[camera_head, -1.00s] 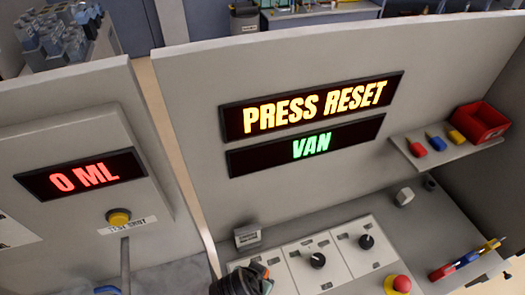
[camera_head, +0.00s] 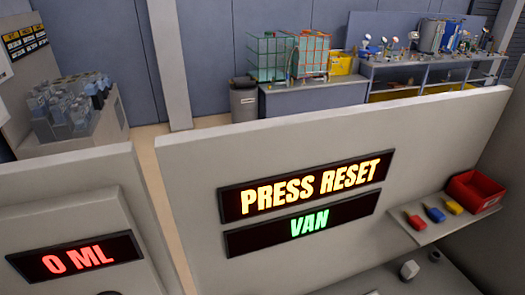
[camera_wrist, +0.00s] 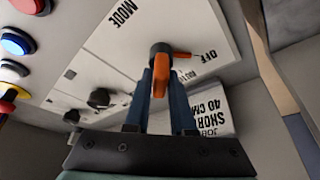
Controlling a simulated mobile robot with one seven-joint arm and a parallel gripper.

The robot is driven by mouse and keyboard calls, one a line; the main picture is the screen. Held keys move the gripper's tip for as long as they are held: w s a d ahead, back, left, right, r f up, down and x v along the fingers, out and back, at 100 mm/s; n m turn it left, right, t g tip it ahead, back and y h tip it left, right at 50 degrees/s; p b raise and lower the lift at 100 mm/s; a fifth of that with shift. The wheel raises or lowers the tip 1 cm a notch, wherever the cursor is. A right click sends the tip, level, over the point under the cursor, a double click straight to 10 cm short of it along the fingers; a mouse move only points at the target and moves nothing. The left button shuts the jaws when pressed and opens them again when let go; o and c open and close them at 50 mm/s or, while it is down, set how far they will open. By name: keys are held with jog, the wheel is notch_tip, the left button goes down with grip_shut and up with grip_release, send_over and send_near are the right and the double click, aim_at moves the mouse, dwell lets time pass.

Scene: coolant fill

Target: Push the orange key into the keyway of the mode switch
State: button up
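In the wrist view, the mode switch (camera_wrist: 158,48) is a dark round part on a white plate marked MODE and OFF. A small orange pointer (camera_wrist: 183,55) sticks out from it towards OFF. The orange key (camera_wrist: 160,83) stands between the two dark blue fingers of my gripper (camera_wrist: 161,88), which look shut on it. The key's inner end is at the face of the switch. The keyway is hidden, and I cannot tell how deep the key sits. The head view shows neither gripper, key nor mode switch.
Two dark knobs (camera_wrist: 100,98) sit on neighbouring plates, with several coloured buttons (camera_wrist: 14,42) at the left. A printed job card (camera_wrist: 208,112) lies by the right finger. In the head view, the upper display (camera_head: 306,187) reads PRESS RESET and the lower one (camera_head: 303,224) VAN.

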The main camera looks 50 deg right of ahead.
grip_shut()
dwell(0.5)
jog(key=o, duration=0.6)
grip_release()
jog(key=b+v, duration=0.1)
jog(key=v, duration=1.2)
jog(key=shift+b, duration=0.4)
